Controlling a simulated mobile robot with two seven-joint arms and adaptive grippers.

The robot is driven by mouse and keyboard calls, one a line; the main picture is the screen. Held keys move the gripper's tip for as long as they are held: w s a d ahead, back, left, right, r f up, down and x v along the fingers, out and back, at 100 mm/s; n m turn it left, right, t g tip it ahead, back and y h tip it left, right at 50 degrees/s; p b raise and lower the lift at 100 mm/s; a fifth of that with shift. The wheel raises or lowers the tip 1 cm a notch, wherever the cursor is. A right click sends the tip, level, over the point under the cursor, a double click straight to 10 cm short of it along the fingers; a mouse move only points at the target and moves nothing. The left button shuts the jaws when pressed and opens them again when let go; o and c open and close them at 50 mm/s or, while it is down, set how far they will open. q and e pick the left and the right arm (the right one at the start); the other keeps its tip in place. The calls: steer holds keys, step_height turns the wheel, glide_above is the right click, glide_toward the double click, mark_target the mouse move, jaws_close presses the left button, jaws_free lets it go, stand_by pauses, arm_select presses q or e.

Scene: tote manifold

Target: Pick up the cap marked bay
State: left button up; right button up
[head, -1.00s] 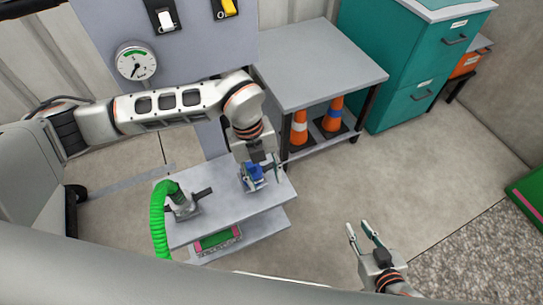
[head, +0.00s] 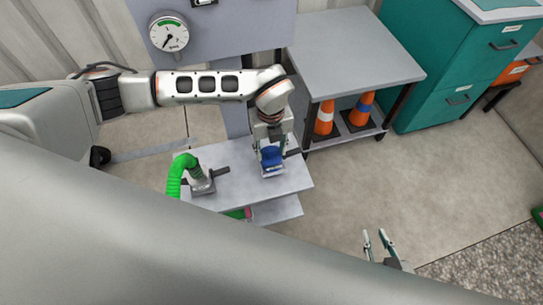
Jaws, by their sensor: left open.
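A blue cap (head: 272,155) sits on a small metal fitting on the low grey bench (head: 235,187). Any marking on the cap is too small to read. My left gripper (head: 270,150) points down at the cap, with its open fingers at either side of it; I cannot tell whether they touch it. My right gripper (head: 378,240) is open and empty over the floor at the lower right, well away from the bench.
A green hose (head: 176,174) joins a grey fitting (head: 200,184) left of the cap. A grey table (head: 355,50) with orange cones (head: 325,118) below stands behind, beside a teal cabinet (head: 440,60). A gauge (head: 169,34) is on the panel.

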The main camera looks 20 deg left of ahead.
arm_select(q)
steer(key=shift+r, duration=0.1)
jaws_close()
